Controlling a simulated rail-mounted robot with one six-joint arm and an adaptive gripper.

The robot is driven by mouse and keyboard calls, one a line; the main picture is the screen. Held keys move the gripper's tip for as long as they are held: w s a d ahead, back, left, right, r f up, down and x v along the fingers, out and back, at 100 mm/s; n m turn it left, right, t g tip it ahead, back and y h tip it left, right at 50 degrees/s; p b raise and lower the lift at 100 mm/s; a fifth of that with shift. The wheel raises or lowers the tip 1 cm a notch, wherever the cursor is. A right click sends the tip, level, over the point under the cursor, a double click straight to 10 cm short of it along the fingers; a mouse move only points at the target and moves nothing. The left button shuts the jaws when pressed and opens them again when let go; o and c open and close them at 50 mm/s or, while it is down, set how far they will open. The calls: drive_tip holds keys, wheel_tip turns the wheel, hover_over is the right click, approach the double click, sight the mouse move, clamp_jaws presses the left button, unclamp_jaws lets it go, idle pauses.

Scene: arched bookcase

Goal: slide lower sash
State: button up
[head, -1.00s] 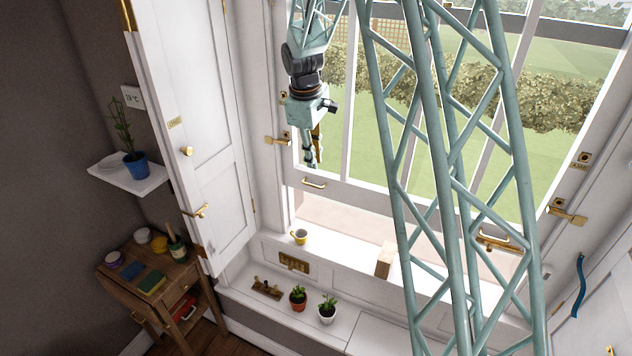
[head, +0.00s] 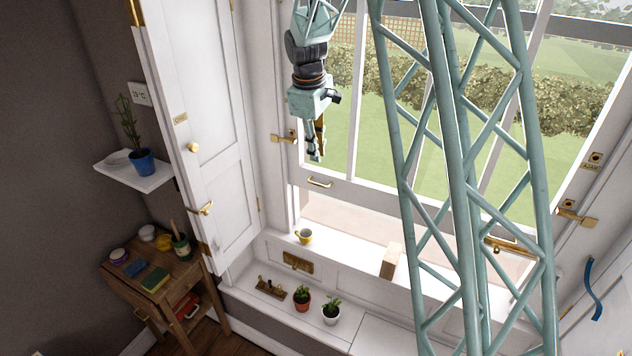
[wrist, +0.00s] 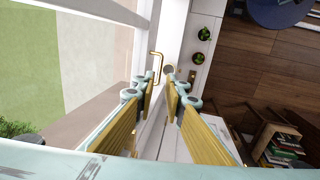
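The lower sash (head: 350,190) is a white-framed glazed panel in the window. Its bottom rail stands above the sill, with an open gap beneath it. A brass pull handle (head: 320,182) is on the left of the rail, and a second brass handle (head: 508,247) is at the right, partly behind my arm's lattice. My gripper (head: 316,158) points down in front of the sash, just above the left handle in the picture. In the wrist view its fingers (wrist: 161,88) are apart and nothing is between them. The left handle (wrist: 155,68) shows just beyond the fingertips; I see no contact.
Two potted plants (head: 302,299) (head: 331,311) are on the ledge below. A brass latch (head: 285,137) juts from the left frame, beside an open shutter (head: 213,130).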

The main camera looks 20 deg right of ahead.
sight(315, 183)
drive_tip(key=shift+w+a+r+b, duration=0.65)
drive_tip(key=shift+a+b, duration=0.1)
drive_tip(key=shift+b, duration=0.7)
drive_tip(key=shift+f, duration=0.2)
drive_tip(key=shift+w+d+f, duration=0.25)
drive_tip(key=shift+d+f, duration=0.1)
drive_tip(key=shift+f, duration=1.85)
drive_tip(key=shift+w+d+f, duration=0.3)
drive_tip(key=shift+f, duration=1.95)
drive_tip(key=shift+w+d+f, duration=0.25)
drive_tip(key=shift+d+f, duration=0.1)
drive_tip(key=shift+f, duration=1.85)
drive_tip(key=shift+c, duration=0.3)
clamp_jaws()
drive_tip(key=shift+c, duration=0.7)
unclamp_jaws()
